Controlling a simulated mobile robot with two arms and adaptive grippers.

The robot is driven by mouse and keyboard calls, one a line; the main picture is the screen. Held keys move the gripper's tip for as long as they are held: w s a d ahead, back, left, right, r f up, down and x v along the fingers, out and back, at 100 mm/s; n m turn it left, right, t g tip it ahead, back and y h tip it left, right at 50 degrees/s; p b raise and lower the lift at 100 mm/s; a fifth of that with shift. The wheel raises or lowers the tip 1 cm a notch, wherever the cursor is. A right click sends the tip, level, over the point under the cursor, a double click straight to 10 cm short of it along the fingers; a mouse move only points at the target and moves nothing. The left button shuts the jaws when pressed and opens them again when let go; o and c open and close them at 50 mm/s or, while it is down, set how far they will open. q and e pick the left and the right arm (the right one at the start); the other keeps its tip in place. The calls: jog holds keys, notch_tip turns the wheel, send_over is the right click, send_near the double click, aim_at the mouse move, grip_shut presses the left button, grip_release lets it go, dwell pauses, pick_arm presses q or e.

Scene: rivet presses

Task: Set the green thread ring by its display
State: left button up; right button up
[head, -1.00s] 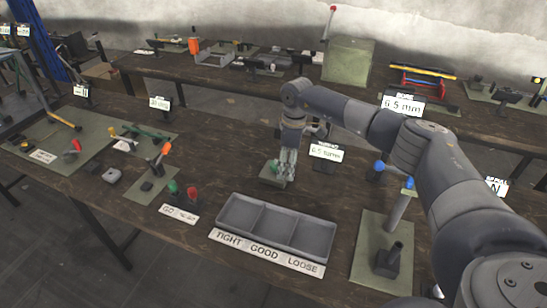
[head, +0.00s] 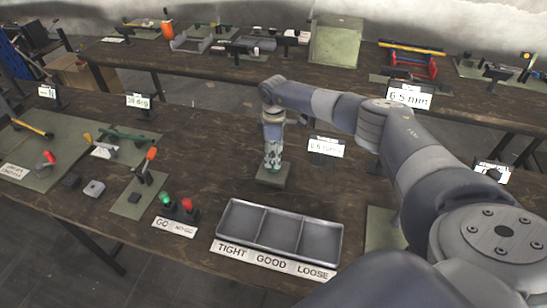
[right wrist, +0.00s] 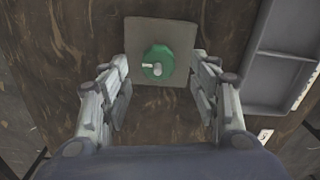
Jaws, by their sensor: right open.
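The green thread ring (right wrist: 158,60) sits on a flat square plate (right wrist: 180,35) in the right wrist view, with a small pale pin or knob at its middle. In the head view the plate (head: 273,178) shows, but my gripper hides the ring. My right gripper (head: 272,163) points down over the plate. In the right wrist view its two open fingers (right wrist: 155,85) stand apart to the left and right of the ring, with nothing held. A 6.5 mm display (head: 326,148) stands just right of the plate; another 6.5 mm display (head: 409,97) is farther back. My left gripper is out of view.
A grey three-part tray (head: 279,231) labelled TIGHT, GOOD, LOOSE lies in front of the plate. Green (head: 166,197) and red (head: 187,205) knobbed gauges stand left of it. Bare wood lies left of the plate.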

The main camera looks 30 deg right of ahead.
aim_at(273, 160)
jog(key=f, duration=0.3)
jog(key=shift+w, duration=0.25)
jog(key=shift+f, duration=0.45)
jog(key=shift+s, duration=0.1)
jog(key=shift+f, duration=0.1)
jog(key=shift+c, duration=0.5)
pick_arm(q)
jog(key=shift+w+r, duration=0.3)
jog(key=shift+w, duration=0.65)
pick_arm(e)
jog(key=c, duration=1)
